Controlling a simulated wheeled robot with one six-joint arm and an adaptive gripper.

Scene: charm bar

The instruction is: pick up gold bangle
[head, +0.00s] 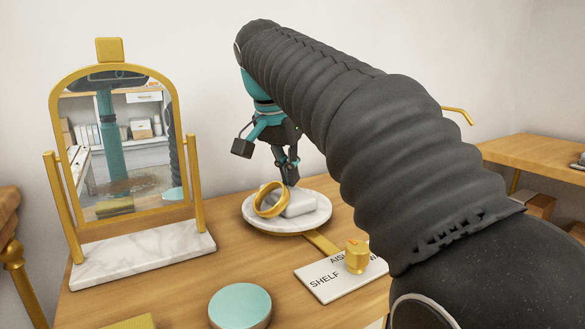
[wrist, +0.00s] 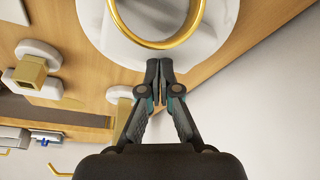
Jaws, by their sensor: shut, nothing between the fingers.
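The gold bangle (head: 270,200) stands tilted on a round white marble dish in the head view, leaning by a small white block (head: 299,203). In the wrist view the bangle (wrist: 157,40) shows as a gold ring at the top, cut off by the frame edge. My gripper (head: 292,181) is above the dish, just right of and behind the bangle in the head view. In the wrist view my gripper (wrist: 165,66) has its fingertips together, with nothing between them, and they point toward the bangle's near edge. I cannot tell whether they touch anything.
The marble dish (head: 260,219) sits on the wooden table (head: 180,268). A gold-framed mirror (head: 125,150) on a marble base stands left. A teal round box (head: 240,306), a shelf sign (head: 318,285) and a small gold object (head: 357,256) are in front. My arm covers the right side.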

